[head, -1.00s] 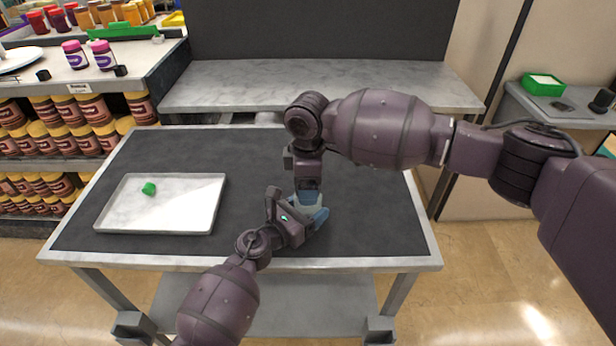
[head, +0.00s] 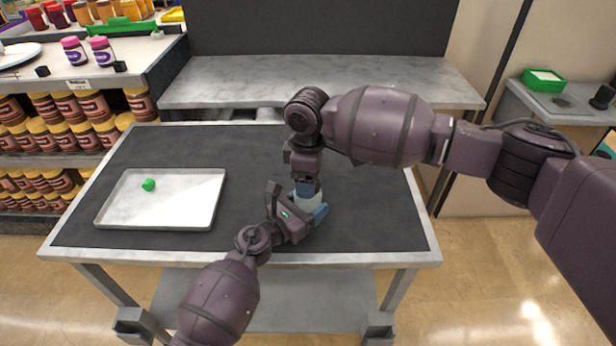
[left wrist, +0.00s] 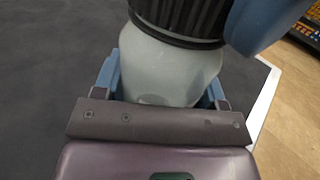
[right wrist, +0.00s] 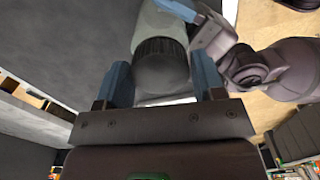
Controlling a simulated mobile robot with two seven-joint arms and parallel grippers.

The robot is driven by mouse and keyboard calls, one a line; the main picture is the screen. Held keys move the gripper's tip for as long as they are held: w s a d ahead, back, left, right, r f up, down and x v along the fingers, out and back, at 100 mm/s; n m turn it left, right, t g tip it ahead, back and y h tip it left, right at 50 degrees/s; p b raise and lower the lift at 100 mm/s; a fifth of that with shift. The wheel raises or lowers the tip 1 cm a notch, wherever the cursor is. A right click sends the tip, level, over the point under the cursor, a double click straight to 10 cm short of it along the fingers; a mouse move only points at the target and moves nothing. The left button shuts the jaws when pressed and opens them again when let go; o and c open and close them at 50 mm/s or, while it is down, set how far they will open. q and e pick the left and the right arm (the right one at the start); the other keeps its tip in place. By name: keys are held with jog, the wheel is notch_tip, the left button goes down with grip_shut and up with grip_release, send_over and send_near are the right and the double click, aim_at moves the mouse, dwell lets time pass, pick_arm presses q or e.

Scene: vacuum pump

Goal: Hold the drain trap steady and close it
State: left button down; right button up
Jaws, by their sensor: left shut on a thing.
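The drain trap (left wrist: 165,75) has a smooth pale body and a black ribbed cap (right wrist: 160,65). It is over the right half of the dark table top, mostly hidden by my grippers in the head view. My left gripper (head: 310,211) is shut on the pale body from the front left, with one blue finger on each side. My right gripper (head: 306,188) points down from above. Its blue fingers flank the black cap in the right wrist view; whether both press on it cannot be told.
A pale metal tray (head: 120,219) with a small green piece (head: 149,185) lies on the left of the table (head: 250,145). The table's middle back is clear. A grey counter (head: 330,82) stands behind, and shelves of jars (head: 60,135) stand at the left.

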jog(key=o, duration=0.4)
jog(key=shift+c, duration=0.2)
notch_tip(320, 180, up, 12)
dwell(0.4)
pick_arm(q)
jog(key=shift+c, duration=0.5)
grip_release()
jog(key=shift+s+a, duration=0.1)
jog(key=v, duration=1)
jog(key=shift+s+a, duration=0.2)
pick_arm(e)
jog(key=shift+r, duration=0.35)
